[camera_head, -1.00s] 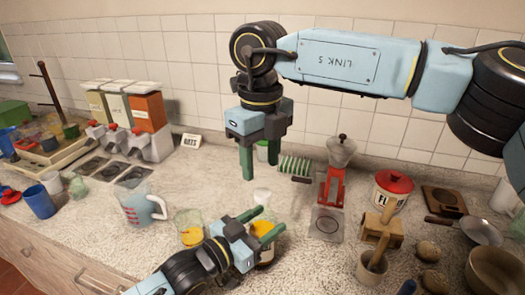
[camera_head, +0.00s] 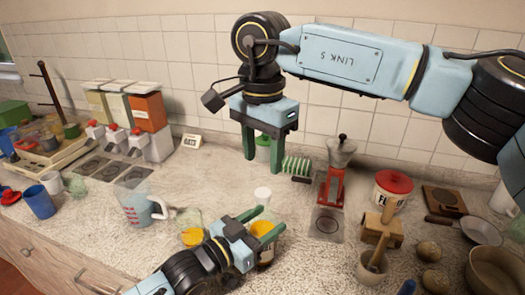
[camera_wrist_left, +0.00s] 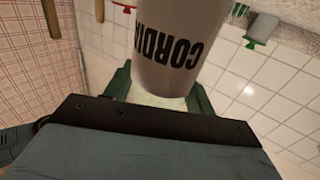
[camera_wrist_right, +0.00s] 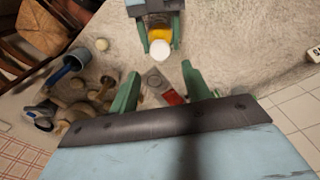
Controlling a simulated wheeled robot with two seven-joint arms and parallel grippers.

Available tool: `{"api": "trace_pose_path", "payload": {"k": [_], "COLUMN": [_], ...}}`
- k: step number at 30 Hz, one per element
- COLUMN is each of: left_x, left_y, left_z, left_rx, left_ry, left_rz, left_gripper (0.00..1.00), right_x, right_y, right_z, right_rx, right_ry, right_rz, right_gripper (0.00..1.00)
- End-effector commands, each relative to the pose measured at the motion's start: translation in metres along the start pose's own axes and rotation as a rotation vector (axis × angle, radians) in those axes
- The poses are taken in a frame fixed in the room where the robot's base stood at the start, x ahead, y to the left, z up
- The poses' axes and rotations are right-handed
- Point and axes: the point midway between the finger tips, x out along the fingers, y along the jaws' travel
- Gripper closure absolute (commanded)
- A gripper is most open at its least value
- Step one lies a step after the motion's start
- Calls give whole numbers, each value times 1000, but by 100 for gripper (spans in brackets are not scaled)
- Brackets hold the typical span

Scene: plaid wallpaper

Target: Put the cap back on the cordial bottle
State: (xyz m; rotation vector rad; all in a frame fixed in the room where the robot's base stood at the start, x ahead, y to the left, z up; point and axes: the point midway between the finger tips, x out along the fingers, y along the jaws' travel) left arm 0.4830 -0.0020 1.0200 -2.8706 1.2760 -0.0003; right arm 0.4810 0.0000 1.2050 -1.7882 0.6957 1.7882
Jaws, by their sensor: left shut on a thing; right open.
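The cordial bottle (camera_head: 265,256) shows yellow-orange at its top. My left gripper (camera_head: 272,219) is shut around its upper part; its label shows in the left wrist view (camera_wrist_left: 170,45). From above, the right wrist view shows the bottle's orange top (camera_wrist_right: 159,33) between my left fingers. A small white round thing (camera_head: 262,193), which looks like the cap, is just beyond my left fingertips; it also shows in the right wrist view (camera_wrist_right: 160,49). My right gripper (camera_head: 263,158) is open and empty, fingers down, above and behind the white thing.
A glass with yellow contents (camera_head: 192,237) and a measuring jug (camera_head: 138,205) are left of the bottle. A red-framed device (camera_head: 330,190), a flour canister (camera_head: 392,190) and a wooden mallet (camera_head: 380,228) stand to the right. A striped green thing (camera_head: 296,166) lies behind, near the tiled wall.

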Motion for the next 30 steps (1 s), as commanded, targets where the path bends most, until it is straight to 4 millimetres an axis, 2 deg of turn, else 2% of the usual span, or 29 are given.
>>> {"api": "trace_pose_path", "payload": {"k": [15, 30], "left_x": [0, 0], "left_y": [0, 0], "left_z": [0, 0], "left_rx": [0, 0], "left_ry": [0, 0], "left_rz": [0, 0], "left_gripper": [100, 100], "right_x": [4, 71], "right_y": [0, 0], "right_z": [0, 0], "right_rx": [-36, -34], "right_ry": [0, 0], "right_rz": [1, 2], "right_gripper": [52, 52]}}
